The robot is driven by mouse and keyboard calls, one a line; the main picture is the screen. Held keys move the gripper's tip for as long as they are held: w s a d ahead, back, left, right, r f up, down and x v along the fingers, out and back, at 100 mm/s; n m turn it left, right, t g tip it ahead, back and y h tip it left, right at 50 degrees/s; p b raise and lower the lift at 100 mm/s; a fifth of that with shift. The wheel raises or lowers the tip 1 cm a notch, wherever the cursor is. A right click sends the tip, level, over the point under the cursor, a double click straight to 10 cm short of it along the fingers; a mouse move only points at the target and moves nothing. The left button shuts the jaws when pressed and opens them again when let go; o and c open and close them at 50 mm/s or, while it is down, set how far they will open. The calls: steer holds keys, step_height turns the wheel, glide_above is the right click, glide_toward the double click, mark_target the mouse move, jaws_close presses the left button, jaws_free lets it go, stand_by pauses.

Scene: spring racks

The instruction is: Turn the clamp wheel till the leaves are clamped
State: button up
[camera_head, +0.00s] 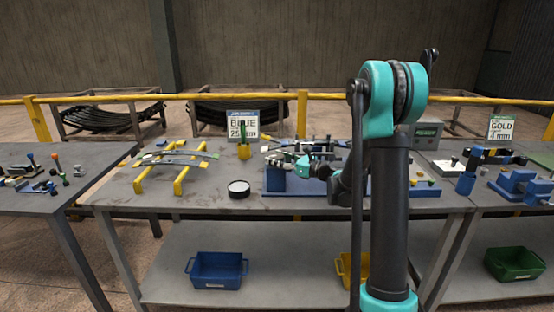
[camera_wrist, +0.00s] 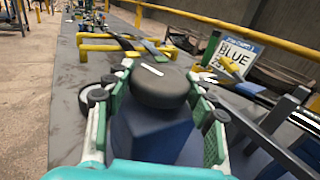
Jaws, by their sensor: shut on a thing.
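The clamp wheel (camera_wrist: 160,90) is a dark round knob with a white mark on top. In the wrist view it sits between the green-padded fingers of my gripper (camera_wrist: 164,82), which is shut on it. A blue block (camera_wrist: 150,135) shows just below the wheel. In the head view my gripper (camera_head: 306,166) is at the left part of the blue clamp fixture (camera_head: 276,180), and the wheel is hidden there. Dark leaves (camera_wrist: 262,98) run beside the wheel at right in the wrist view. I cannot tell how tightly they are held.
Yellow stands (camera_head: 180,184) carrying flat strips are on the left of the table. A dark round tin (camera_head: 239,188) stands near the front edge. A BLUE sign (camera_head: 243,124) and yellow holder (camera_head: 244,151) are behind. Blue bin (camera_head: 216,270) is on the lower shelf.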

steer(key=m+t+h, duration=0.3)
steer(key=t+h, duration=0.1)
steer(key=m+t+h, duration=0.2)
steer(key=shift+s+a+m, duration=0.2)
steer(key=shift+a+m, duration=0.05)
steer(key=shift+m, duration=0.05)
steer(key=m+t+h, duration=0.1)
steer(key=m+h, duration=0.1)
steer(key=h, duration=0.1)
steer(key=m+t+h, duration=0.1)
steer(key=m+h, duration=0.1)
steer(key=h, duration=0.2)
steer(key=shift+m, duration=0.4)
steer(key=shift+w+d+m+h, duration=0.1)
steer(key=shift+m+h, duration=0.2)
steer(key=shift+h, duration=0.3)
steer(key=o, duration=1.2)
steer(key=shift+c, duration=0.2)
steer(key=s, duration=1.2)
steer(key=shift+d, duration=0.4)
